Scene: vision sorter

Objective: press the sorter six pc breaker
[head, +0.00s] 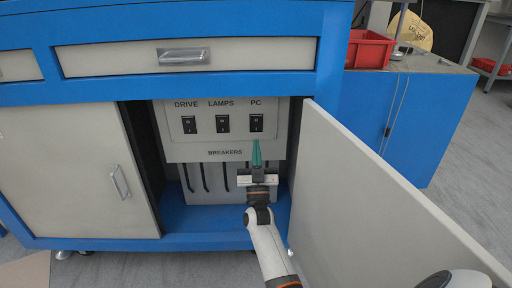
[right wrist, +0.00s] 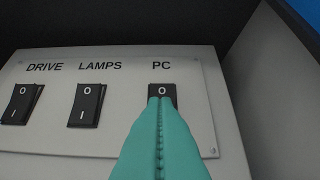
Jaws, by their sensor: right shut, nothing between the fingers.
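The breaker panel (head: 233,142) sits inside the open blue cabinet, with black rocker switches labelled DRIVE, LAMPS and PC. The PC breaker (head: 256,123) is the rightmost; in the right wrist view (right wrist: 162,91) its upper part with the "O" shows, and its lower part is hidden behind my fingertips. My right gripper (head: 257,150) is shut and empty, its green fingers pointing at the PC breaker from just below. In the right wrist view the fingertips (right wrist: 160,102) overlap the switch's lower half; I cannot tell whether they touch it. My left gripper is not in view.
The DRIVE breaker (head: 189,125) and LAMPS breaker (head: 222,124) are left of the PC one. The open cabinet door (head: 370,190) stands close to the right of my right arm. A closed door (head: 85,175) is at left, a drawer (head: 187,56) above. A red bin (head: 369,50) stands at back right.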

